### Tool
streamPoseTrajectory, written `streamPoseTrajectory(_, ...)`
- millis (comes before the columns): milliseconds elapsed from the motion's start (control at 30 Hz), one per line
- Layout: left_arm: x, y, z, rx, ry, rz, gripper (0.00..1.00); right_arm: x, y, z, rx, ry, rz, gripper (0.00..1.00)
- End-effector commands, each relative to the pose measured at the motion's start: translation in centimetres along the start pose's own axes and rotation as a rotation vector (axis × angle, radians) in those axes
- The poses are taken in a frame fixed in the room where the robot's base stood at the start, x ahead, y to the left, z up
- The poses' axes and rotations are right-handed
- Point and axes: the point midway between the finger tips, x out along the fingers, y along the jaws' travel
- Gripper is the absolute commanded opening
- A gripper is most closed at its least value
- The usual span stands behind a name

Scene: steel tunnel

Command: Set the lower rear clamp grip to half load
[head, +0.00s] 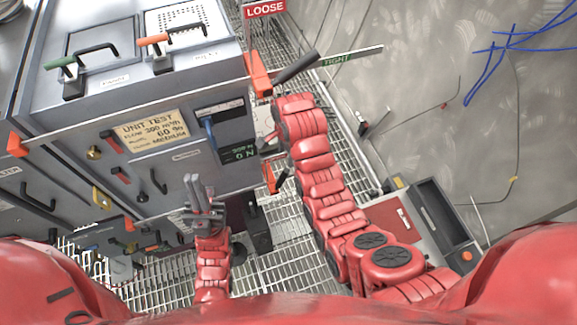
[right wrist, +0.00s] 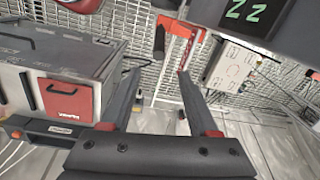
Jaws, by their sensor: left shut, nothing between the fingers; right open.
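A lower orange clamp (head: 270,180) sits at the bottom right corner of the grey unit, with a short dark grip beside it, partly hidden by my right arm. In the right wrist view an orange clamp bracket (right wrist: 176,26) with a black hanging grip (right wrist: 159,42) shows beyond the fingertips; it looks like this same clamp. My right gripper (right wrist: 158,76) is open and empty, its fingers pointing toward the bracket without visible contact. In the head view my right arm mostly hides it. My left gripper (head: 203,192) is shut and empty in front of the unit's lower face.
An upper orange clamp (head: 257,75) has a black lever (head: 297,67) between a LOOSE sign (head: 265,8) and a TIGHT strip (head: 345,58). A small display (head: 240,152) shows green characters. A grey case (right wrist: 75,85) stands left of my right gripper.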

Motion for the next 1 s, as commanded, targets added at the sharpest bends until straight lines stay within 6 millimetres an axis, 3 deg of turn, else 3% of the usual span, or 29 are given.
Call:
streamPoseTrajectory(400,-7.1,0.3,1.2,0.0,-0.001,0.0,0.0,6.9,0.1,0.0,-0.001,0.0,0.001,0.61)
streamPoseTrajectory(533,-8.1,0.4,1.4,0.0,0.0,0.0,0.0,9.6,0.1,0.0,0.0,0.0,0.003,0.61)
streamPoseTrajectory(600,-6.4,0.3,1.1,0.0,-0.001,0.0,0.0,9.7,0.0,0.0,-0.001,-0.001,0.006,0.61)
streamPoseTrajectory(1000,-4.6,0.2,0.8,0.0,0.0,0.0,0.0,15.1,-0.1,0.0,-0.002,0.0,0.001,0.61)
